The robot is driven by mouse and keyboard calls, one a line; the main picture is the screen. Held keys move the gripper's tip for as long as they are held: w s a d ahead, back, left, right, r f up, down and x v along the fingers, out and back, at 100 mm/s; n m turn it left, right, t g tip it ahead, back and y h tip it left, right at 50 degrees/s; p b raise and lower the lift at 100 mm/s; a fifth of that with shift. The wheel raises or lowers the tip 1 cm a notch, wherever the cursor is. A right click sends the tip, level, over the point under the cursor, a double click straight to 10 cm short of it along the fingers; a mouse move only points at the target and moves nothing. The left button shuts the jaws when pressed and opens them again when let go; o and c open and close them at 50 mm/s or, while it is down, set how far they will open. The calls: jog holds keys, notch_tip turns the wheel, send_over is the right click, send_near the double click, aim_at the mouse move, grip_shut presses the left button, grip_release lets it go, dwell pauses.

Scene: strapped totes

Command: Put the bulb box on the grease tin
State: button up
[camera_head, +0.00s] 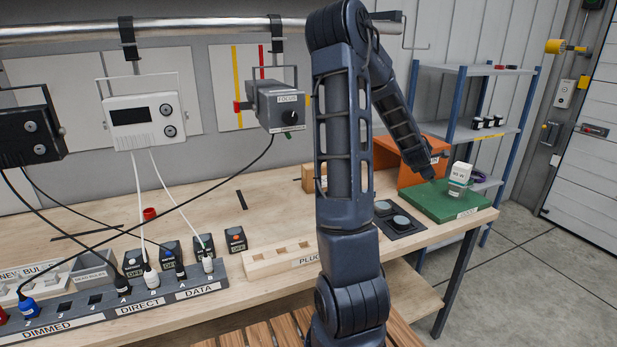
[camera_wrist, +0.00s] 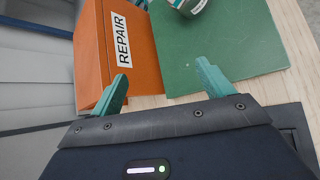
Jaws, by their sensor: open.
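A small white box with dark lettering, which looks like the bulb box (camera_head: 462,171), sits on top of a short whitish tin, likely the grease tin (camera_head: 457,189). The tin stands on the green mat (camera_head: 440,204) at the right end of the bench. The box looks slightly tilted in the head view. In the wrist view only part of a white and green round item (camera_wrist: 188,5) shows at the top edge. My gripper (camera_wrist: 162,72) is open with nothing between its teal fingers. It is just left of the stack and apart from it; the arm hides its far side.
An orange bin labelled REPAIR (camera_wrist: 118,50) stands left of the mat, close to my gripper. A wooden PLUG rack (camera_head: 285,260) and a socket strip (camera_head: 140,300) with cables fill the left. A shelf (camera_head: 480,130) stands behind.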

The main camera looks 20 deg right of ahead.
jog(key=w+a+r+m+y, duration=0.1)
jog(key=a+r+m+y, duration=0.15)
jog(key=a, duration=0.75)
jog(key=w+a+r+m+t+y, duration=0.15)
jog(key=a+m, duration=0.25)
jog(key=a, duration=0.6)
jog(key=w+a+r+m+y, duration=0.1)
jog(key=a+r+m+y, duration=0.15)
jog(key=a, duration=0.65)
jog(key=s+a+r+m+y, duration=0.1)
jog(key=s+a+r+m, duration=0.1)
jog(key=s+a, duration=0.3)
jog(key=s+a+r+m+g+y, duration=0.1)
jog(key=s+a+r, duration=0.2)
jog(key=a, duration=0.9)
jog(key=s+a+r+m+g+y, duration=0.1)
jog(key=s+a+r+m, duration=0.1)
jog(key=s+a, duration=0.6)
jog(key=shift+s+a+r+m, duration=0.2)
jog(key=shift+s+a+m, duration=0.15)
jog(key=shift+a, duration=0.45)
